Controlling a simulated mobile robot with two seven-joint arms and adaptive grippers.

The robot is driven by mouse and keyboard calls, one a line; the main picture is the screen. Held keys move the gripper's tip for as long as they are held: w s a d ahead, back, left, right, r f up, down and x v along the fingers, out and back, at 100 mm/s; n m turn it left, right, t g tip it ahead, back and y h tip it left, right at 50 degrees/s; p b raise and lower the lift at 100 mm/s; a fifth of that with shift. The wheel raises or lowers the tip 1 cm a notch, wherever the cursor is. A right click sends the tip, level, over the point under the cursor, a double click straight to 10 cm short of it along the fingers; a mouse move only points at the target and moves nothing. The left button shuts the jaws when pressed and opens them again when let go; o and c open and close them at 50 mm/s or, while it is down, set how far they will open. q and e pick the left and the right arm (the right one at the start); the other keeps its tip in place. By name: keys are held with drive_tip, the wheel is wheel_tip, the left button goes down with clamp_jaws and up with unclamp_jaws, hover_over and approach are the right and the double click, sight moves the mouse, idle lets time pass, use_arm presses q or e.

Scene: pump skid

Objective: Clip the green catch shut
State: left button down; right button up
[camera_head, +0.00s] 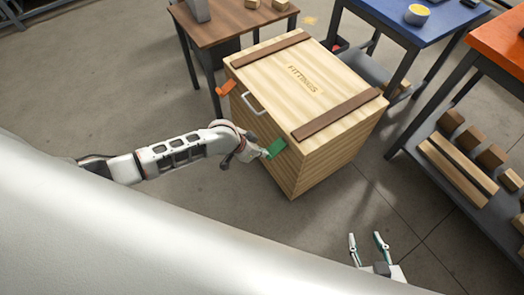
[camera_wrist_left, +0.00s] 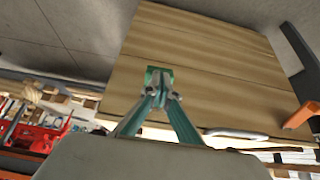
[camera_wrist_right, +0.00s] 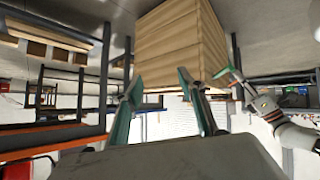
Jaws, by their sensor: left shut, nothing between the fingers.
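An orange catch (camera_head: 226,88) sticks out at the other end of the same crate edge, with a pale handle (camera_head: 253,105) between the two. A brown table (camera_head: 228,25), blue table (camera_head: 410,22) and orange-topped shelf (camera_head: 497,45) stand around. The floor by the crate's front is clear.

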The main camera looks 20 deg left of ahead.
use_arm(q)
drive_tip(key=shift+s+f, duration=0.1)
drive_tip(key=shift+f, duration=0.1)
wheel_tip(320, 180, down, 6)
drive_tip(key=w+t+h+b, duration=0.1)
drive_tip(key=t+h+b, duration=0.1)
drive_tip(key=b, duration=0.4)
drive_tip(key=shift+w+d+t, duration=0.15)
drive_tip(key=shift+d+t, duration=0.3)
drive_tip(key=shift+t, duration=0.15)
use_arm(e)
drive_tip(key=shift+w+a+f+y, duration=0.2)
drive_tip(key=shift+w+a+y, duration=0.1)
drive_tip(key=shift+w+a, duration=0.5)
use_arm(q)
drive_tip(key=shift+r, duration=0.25)
